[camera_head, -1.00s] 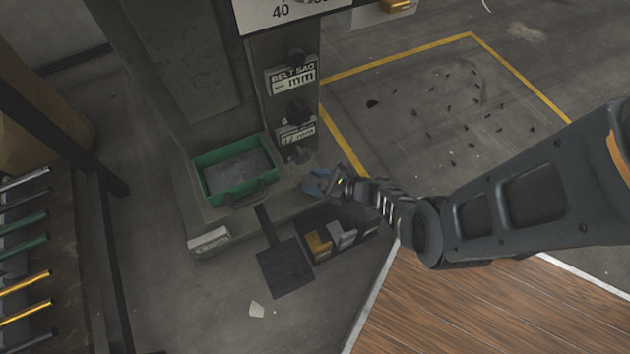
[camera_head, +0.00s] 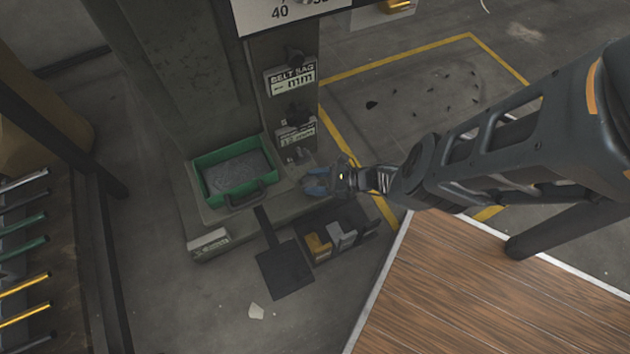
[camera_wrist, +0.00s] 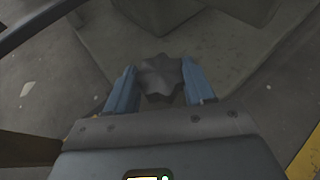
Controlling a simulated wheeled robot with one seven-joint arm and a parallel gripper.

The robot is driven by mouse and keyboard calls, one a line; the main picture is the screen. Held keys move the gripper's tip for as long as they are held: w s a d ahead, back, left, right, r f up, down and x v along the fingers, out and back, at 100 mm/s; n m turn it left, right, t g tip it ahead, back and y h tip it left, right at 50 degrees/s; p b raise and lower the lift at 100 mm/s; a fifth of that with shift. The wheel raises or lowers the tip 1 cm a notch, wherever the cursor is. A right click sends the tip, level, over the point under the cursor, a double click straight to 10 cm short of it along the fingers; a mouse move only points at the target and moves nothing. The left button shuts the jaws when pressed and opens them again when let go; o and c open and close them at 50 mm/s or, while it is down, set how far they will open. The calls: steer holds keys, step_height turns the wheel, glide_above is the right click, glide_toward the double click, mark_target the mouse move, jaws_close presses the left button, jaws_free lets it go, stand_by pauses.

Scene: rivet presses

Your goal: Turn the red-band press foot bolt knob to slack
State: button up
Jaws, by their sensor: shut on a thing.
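A dark grey lobed knob (camera_wrist: 161,79) sits low at the foot of the press column (camera_head: 282,120). In the wrist view it is between the two blue fingers of my gripper (camera_wrist: 158,88), which is shut on it. In the head view my gripper (camera_head: 318,182) is at the base of the column, right of the green tray, and hides most of the knob. No red band shows on the press in these views.
A green tray (camera_head: 203,190) stands on the press base. A low dark bin (camera_head: 358,240) with yellow and grey blocks is in front, beside a dark flat pan (camera_head: 285,270). A wooden platform (camera_head: 470,290) lies at lower right. A coloured-rod rack (camera_head: 65,250) stands left.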

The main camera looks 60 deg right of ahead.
steer(key=o, duration=1)
steer(key=shift+r, duration=0.1)
steer(key=shift+o, duration=0.2)
steer(key=p+v, duration=0.2)
steer(key=v, duration=0.5)
steer(key=shift+s+p, duration=0.35)
steer(key=shift+s, duration=0.05)
steer(key=shift+d+r, duration=0.1)
steer(key=shift+d, duration=0.05)
